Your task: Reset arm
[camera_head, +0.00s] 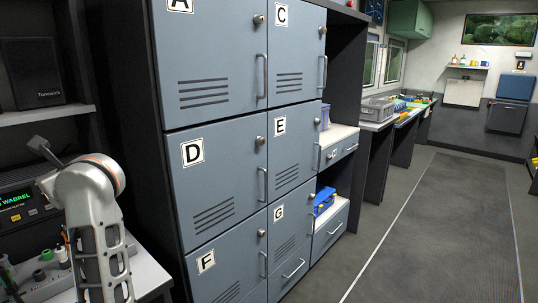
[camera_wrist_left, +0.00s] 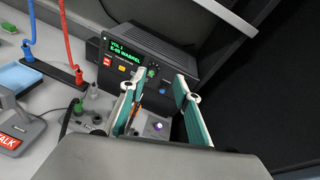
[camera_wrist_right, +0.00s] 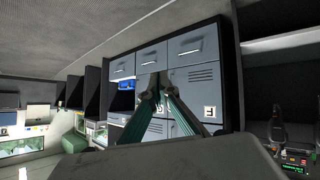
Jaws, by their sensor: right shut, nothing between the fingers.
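In the left wrist view my left gripper (camera_wrist_left: 158,92) is open, its two green-lined fingers apart with nothing held between them. Beyond the fingers is a dark radio unit (camera_wrist_left: 150,58) with green display text and coloured buttons. In the right wrist view my right gripper (camera_wrist_right: 152,82) is shut and empty, its fingertips together in front of grey lockers (camera_wrist_right: 193,76). In the head view a pale arm of mine (camera_head: 92,190) stands bent at the lower left, beside the desk; the fingers of neither gripper can be made out there.
Lettered grey lockers (camera_head: 225,165) stand close to the arm in the head view. A desk (camera_head: 150,272) with small items is at lower left. A counter with a grey bin (camera_head: 376,109) lies farther back. The aisle floor (camera_head: 440,230) is clear.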

